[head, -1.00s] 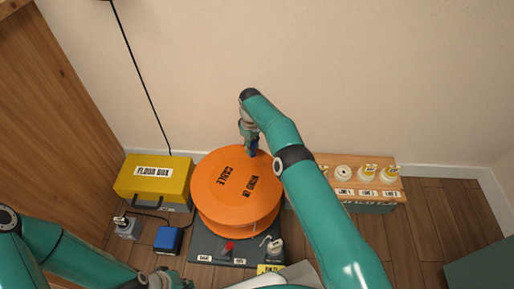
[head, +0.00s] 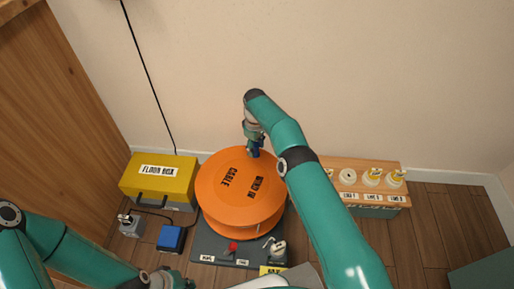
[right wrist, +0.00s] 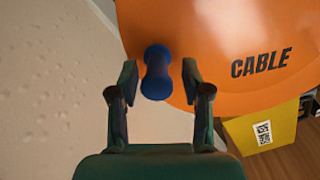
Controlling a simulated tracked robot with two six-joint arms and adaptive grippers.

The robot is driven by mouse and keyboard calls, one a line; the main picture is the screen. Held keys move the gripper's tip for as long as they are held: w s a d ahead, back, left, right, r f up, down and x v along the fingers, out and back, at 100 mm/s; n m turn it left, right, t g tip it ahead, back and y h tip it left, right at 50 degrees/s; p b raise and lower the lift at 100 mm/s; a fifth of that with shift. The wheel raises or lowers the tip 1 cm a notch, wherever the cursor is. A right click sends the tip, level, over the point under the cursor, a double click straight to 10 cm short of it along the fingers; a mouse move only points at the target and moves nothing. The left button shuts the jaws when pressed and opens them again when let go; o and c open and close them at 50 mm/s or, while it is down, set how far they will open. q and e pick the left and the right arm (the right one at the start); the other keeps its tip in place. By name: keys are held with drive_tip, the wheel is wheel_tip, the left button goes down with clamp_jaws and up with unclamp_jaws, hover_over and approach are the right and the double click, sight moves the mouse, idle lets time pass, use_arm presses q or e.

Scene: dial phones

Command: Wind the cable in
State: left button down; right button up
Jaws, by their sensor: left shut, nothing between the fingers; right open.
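The orange cable reel (head: 225,205), marked CABLE and WIND IN, stands on a dark base (head: 212,241). A blue handle (right wrist: 156,72) on the reel's top shows in the right wrist view; part of it shows in the head view too (head: 254,153). My right gripper (right wrist: 159,78) is open, with its fingers on either side of the handle and gaps visible. In the head view it (head: 254,149) is over the reel's far edge. My left gripper (head: 172,281) is shut and empty at the bottom edge, partly out of frame. No cable is visible on the reel.
A yellow floor box (head: 142,187) stands left, with a black cord (head: 149,78) running up the wall behind it. A grey plug (head: 130,226) and blue block (head: 171,238) lie before it. A red lever (head: 232,246) is on the base. A labelled socket panel (head: 333,167) is right.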

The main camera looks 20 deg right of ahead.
wheel_tip(320, 180, up, 12)
drive_tip(key=shift+f, duration=0.25)
